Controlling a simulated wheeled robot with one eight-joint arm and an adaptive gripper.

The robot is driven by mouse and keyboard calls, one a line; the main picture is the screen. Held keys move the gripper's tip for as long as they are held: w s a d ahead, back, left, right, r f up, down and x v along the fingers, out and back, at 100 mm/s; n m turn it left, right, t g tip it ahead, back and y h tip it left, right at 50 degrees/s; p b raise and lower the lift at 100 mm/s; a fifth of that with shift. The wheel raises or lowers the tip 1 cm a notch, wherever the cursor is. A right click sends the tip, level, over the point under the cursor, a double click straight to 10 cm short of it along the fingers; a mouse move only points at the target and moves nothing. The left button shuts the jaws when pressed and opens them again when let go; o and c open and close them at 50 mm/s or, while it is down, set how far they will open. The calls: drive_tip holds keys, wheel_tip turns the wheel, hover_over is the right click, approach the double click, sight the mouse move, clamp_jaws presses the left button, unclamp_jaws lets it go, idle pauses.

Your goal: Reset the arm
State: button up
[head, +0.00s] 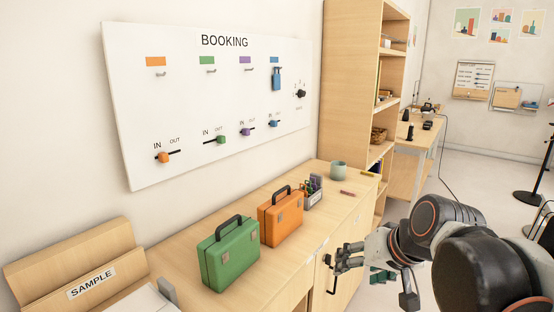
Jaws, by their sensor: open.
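My arm (445,228) comes in from the lower right of the head view and is bent. My gripper (345,262) is at its left end, in front of the wooden cabinet's face. Its fingers are apart, and I see nothing held between them. Part of the hand is hidden behind its own links.
A green case (229,257) and an orange case (281,218) stand on the cabinet top (190,262), with a pen holder (313,192) and a cup (338,170) behind. A BOOKING board (205,105) hangs above. A tall shelf (350,80) stands behind. Floor (400,205) is open beyond my arm.

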drive_tip(key=s+d+f+h, duration=0.1)
drive_tip(key=s+f, duration=0.1)
drive_tip(key=s, duration=0.4)
drive_tip(key=s+d+f+n+h, duration=0.1)
drive_tip(key=s+d+f, duration=0.1)
drive_tip(key=s, duration=0.4)
drive_tip(key=shift+d+h, duration=0.25)
drive_tip(key=shift+h, duration=0.15)
